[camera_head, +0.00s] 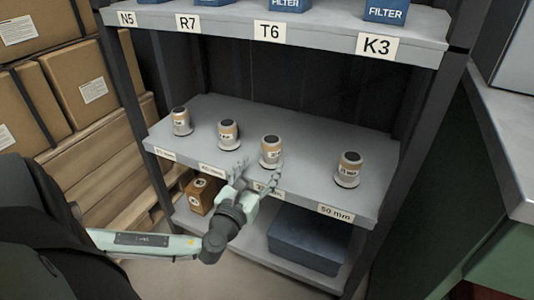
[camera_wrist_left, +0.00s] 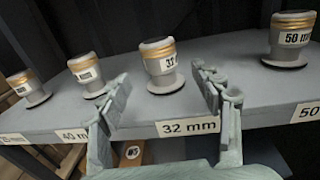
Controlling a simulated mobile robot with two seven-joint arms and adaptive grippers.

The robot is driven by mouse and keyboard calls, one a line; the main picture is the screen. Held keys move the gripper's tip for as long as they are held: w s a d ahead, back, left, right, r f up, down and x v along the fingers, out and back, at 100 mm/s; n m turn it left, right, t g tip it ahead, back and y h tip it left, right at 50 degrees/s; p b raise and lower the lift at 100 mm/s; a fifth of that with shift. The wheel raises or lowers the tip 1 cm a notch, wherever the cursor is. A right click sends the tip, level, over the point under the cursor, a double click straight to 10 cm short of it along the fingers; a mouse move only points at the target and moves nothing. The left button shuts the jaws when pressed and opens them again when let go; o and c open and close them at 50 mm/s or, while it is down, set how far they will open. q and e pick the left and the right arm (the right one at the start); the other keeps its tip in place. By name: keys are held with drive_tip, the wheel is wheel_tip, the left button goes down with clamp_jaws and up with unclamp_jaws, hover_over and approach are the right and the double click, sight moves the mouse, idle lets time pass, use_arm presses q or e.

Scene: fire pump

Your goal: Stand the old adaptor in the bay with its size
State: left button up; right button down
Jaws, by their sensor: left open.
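Several small white adaptors with orange-gold bands and dark tops stand upright on the middle shelf (camera_head: 310,130), above size labels. In the head view they are the far-left adaptor (camera_head: 181,121), the second (camera_head: 228,133), the third (camera_head: 271,151) behind the 32 mm label (camera_wrist_left: 187,127), and the right one (camera_head: 348,169) behind the 50 mm label (camera_head: 336,213). I cannot tell which is the old one. My left gripper (camera_head: 257,176) is open and empty at the shelf's front edge. In the left wrist view its fingers frame the third adaptor (camera_wrist_left: 160,63), not visibly touching it.
The upper shelf (camera_head: 230,22) holds blue filter boxes. On the lower shelf are a brown box (camera_head: 201,196) and a dark blue case (camera_head: 308,240). Cardboard boxes (camera_head: 79,80) stack at left; a grey-topped green counter (camera_head: 505,150) stands at right.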

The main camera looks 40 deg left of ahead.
use_arm(q)
drive_tip(key=s+d+f+n+g+h, duration=0.1)
drive_tip(key=s+d+f+n+g, duration=0.6)
drive_tip(key=n, duration=1)
drive_tip(key=s+d+r+n+h, duration=0.1)
drive_tip(key=d+r+n+h, duration=0.1)
drive_tip(key=d+n, duration=0.3)
drive_tip(key=s+d+r+n+h, duration=0.1)
drive_tip(key=d+r+n+h, duration=0.1)
drive_tip(key=d+n, duration=0.4)
drive_tip(key=shift+d+n+h, duration=0.2)
drive_tip(key=shift+n+h, duration=0.5)
drive_tip(key=shift+n, duration=0.1)
use_arm(e)
drive_tip(key=shift+s+d+f+g, duration=0.3)
drive_tip(key=shift+s+d+f, duration=0.05)
drive_tip(key=shift+d, duration=0.05)
